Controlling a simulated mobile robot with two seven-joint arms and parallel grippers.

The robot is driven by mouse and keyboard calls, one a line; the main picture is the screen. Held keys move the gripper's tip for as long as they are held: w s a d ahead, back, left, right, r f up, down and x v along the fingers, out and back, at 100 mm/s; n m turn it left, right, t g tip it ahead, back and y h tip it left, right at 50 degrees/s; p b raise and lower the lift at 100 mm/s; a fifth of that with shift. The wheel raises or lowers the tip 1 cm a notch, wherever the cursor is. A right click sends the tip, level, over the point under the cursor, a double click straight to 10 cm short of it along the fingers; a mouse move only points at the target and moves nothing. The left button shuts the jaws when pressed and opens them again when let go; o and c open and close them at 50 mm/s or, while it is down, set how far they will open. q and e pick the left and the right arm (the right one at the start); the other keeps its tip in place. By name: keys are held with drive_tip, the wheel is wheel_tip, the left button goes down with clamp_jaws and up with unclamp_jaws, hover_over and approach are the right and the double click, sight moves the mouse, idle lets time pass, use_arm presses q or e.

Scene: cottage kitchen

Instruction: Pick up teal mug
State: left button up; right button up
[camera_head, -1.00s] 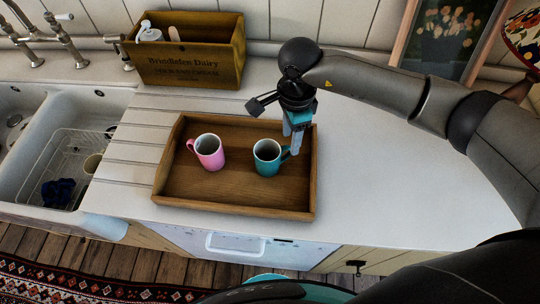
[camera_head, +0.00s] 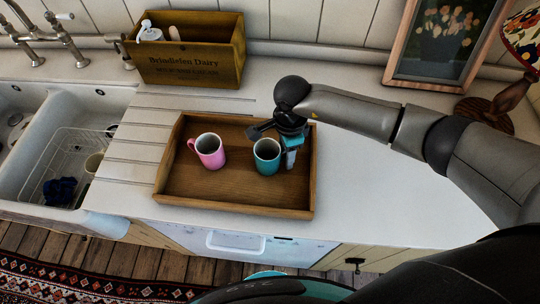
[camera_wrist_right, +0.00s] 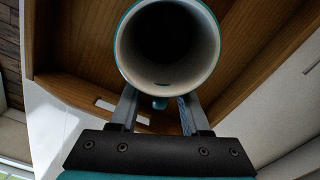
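The teal mug (camera_head: 266,157) stands upright in the right half of the wooden tray (camera_head: 215,198). A pink mug (camera_head: 209,150) stands to its left in the same tray. My right gripper (camera_head: 290,162) is low in the tray at the teal mug's right side. In the right wrist view, the teal mug (camera_wrist_right: 166,48) shows its open, empty top. My right gripper (camera_wrist_right: 158,100) is open there, its two fingers on either side of the mug's small teal handle, with gaps showing. The fingertips are partly hidden by the mug. My left gripper is not in view.
A wooden box (camera_head: 188,62) with bottles stands behind the tray. The sink with a wire rack (camera_head: 72,150) is at the left. A framed flower picture (camera_head: 446,40) and a lamp (camera_head: 490,112) are at the right back. The counter right of the tray (camera_head: 370,190) is clear.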

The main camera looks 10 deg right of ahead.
clamp_jaws()
idle(1.2)
